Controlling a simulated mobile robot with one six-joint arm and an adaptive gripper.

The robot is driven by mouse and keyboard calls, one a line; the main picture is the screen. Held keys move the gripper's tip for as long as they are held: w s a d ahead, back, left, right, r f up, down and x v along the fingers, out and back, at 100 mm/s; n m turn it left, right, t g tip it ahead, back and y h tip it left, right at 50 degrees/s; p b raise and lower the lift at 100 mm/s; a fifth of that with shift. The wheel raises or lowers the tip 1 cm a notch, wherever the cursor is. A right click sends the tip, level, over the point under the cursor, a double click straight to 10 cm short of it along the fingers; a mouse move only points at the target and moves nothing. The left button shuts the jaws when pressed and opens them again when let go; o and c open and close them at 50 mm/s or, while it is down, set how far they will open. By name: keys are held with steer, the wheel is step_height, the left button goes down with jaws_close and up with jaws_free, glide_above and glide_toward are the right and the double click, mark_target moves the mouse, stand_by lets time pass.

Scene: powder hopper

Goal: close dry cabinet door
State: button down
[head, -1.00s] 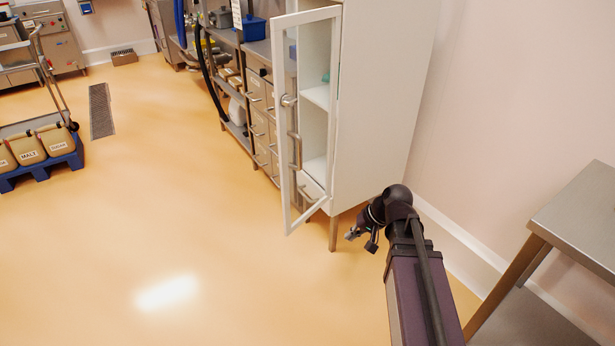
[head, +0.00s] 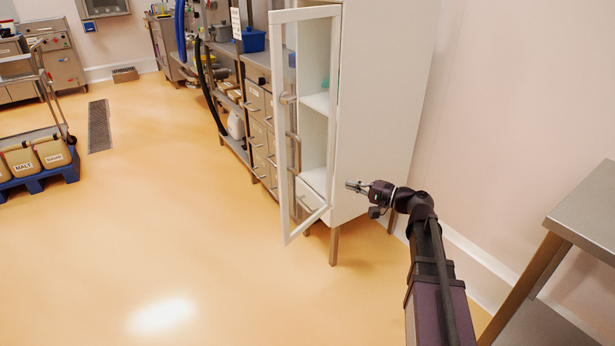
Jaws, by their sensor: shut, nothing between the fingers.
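The dry cabinet (head: 378,120) is tall and white and stands against the right wall. Its glass door (head: 279,130), with a white frame, stands open and swung out toward the left. A vertical metal handle (head: 294,153) is on the door. White shelves (head: 316,103) show inside the cabinet. My gripper (head: 352,186) is shut and empty. In the picture it overlaps the lower part of the cabinet's side, to the right of the door and apart from it. Whether it touches the side panel I cannot tell.
A steel table (head: 590,215) stands at the right. Steel drawers and shelving (head: 258,120) stand behind the door. A blue pallet (head: 40,178) with labelled containers is at the far left. The floor (head: 180,230) left of the door is clear.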

stand_by(0.4)
steer(key=x, duration=1.4)
steer(key=shift+w, duration=0.1)
stand_by(0.5)
